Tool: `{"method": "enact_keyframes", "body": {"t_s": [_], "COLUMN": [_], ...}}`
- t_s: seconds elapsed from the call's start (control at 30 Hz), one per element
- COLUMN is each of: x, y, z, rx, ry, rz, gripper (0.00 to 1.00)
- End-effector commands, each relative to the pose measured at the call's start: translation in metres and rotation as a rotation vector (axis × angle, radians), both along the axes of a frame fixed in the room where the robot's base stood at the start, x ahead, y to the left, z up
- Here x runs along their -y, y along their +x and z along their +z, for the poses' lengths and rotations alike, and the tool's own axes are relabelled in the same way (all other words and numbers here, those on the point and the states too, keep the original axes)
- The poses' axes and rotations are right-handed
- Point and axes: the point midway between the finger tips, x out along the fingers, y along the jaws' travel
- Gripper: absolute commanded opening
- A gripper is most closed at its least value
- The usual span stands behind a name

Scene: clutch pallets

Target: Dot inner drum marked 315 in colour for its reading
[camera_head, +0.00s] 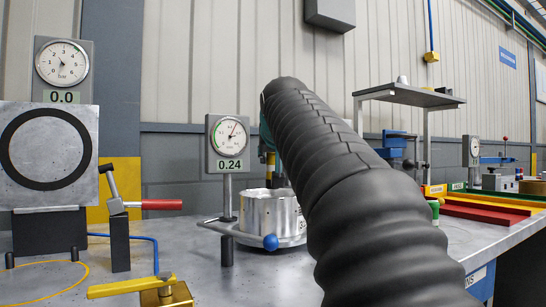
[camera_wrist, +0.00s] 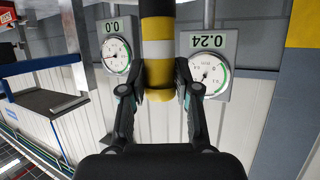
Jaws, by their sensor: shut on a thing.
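A silver metal drum (camera_head: 270,212) stands on a round fixture in the head view, partly hidden by my arm. I cannot make out a 315 mark on it. A gauge showing 0.24 (camera_head: 229,140) stands just behind it to the left; it also shows in the wrist view (camera_wrist: 206,70). In the wrist view my gripper (camera_wrist: 157,66) is shut on a cylindrical tool with yellow, white and black bands (camera_wrist: 157,28). In the head view my black sleeved arm hides most of my gripper. A yellow part of the tool (camera_head: 270,166) shows above the drum; its tip is not clear.
A blue ball knob (camera_head: 270,242) sits at the fixture's front.

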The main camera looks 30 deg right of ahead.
Motion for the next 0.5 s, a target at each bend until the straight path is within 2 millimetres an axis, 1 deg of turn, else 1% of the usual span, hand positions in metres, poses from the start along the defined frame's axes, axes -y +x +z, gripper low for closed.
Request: {"method": "enact_keyframes", "body": {"t_s": [0.03, 0.5], "x": [0.0, 0.0], "y": [0.0, 0.0], "z": [0.008, 0.039], "rx": [0.0, 0.001], "ry": [0.0, 0.0], "rz": [0.0, 0.0], "gripper": [0.0, 0.0]}}
